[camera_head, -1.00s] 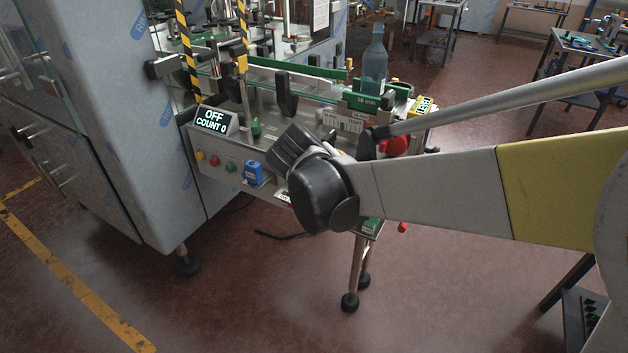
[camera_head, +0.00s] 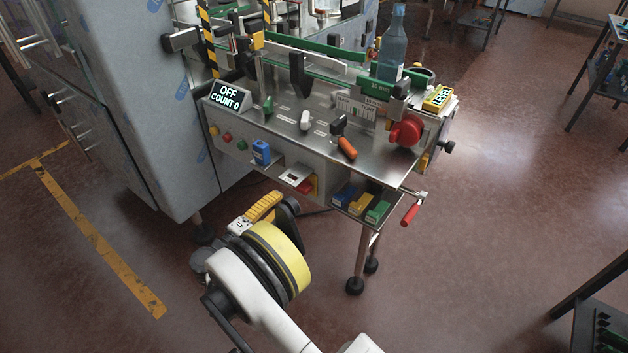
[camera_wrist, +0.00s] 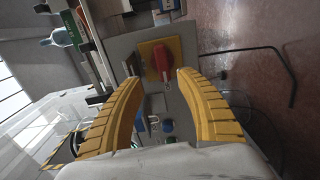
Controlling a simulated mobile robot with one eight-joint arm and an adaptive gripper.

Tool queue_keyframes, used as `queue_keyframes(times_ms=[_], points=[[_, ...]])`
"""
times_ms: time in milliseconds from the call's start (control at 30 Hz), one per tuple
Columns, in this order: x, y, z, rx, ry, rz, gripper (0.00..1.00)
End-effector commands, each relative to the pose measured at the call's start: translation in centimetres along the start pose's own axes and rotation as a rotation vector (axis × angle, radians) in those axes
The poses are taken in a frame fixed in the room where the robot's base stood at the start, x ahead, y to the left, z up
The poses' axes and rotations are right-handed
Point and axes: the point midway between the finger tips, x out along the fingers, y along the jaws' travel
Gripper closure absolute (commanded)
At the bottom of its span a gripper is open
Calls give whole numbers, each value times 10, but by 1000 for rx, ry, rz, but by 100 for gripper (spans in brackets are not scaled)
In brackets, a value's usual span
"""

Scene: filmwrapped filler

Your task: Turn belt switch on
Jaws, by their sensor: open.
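A red rotary knob on a yellow plate (camera_head: 309,185) sits on the front panel of the steel conveyor machine, partly behind a white label. In the wrist view the red knob (camera_wrist: 163,62) stands just beyond my fingertips, nearer the right finger. No readable label shows that it is the belt switch. A display (camera_head: 228,96) on the machine reads OFF, COUNT 0. My gripper (camera_wrist: 158,82) has its two yellow fingers spread and nothing between them. In the head view my gripper (camera_head: 262,207) is below and left of the knob, in front of the panel.
A blue box (camera_head: 261,152) and small push buttons (camera_head: 227,138) lie left of the knob. Coloured boxes (camera_head: 358,203) fill a shelf to its right. A red-handled crank (camera_head: 411,213) sticks out at right. A bottle (camera_head: 392,45) stands on the conveyor.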

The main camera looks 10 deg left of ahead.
Motion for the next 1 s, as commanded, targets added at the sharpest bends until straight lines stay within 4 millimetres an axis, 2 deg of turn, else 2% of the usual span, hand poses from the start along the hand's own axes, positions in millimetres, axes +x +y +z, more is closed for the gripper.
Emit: queue_keyframes(times_ms=[67,167,267,600,700,1000], points=[[-8,-7,-2,-3,7,19,57],[-5,-9,-2,-4,8,28,57],[9,-10,-1,-4,5,28,57],[75,-9,-1,-3,5,26,57],[87,-8,-2,-3,7,26,57],[98,-5,-3,-3,9,25,57]])
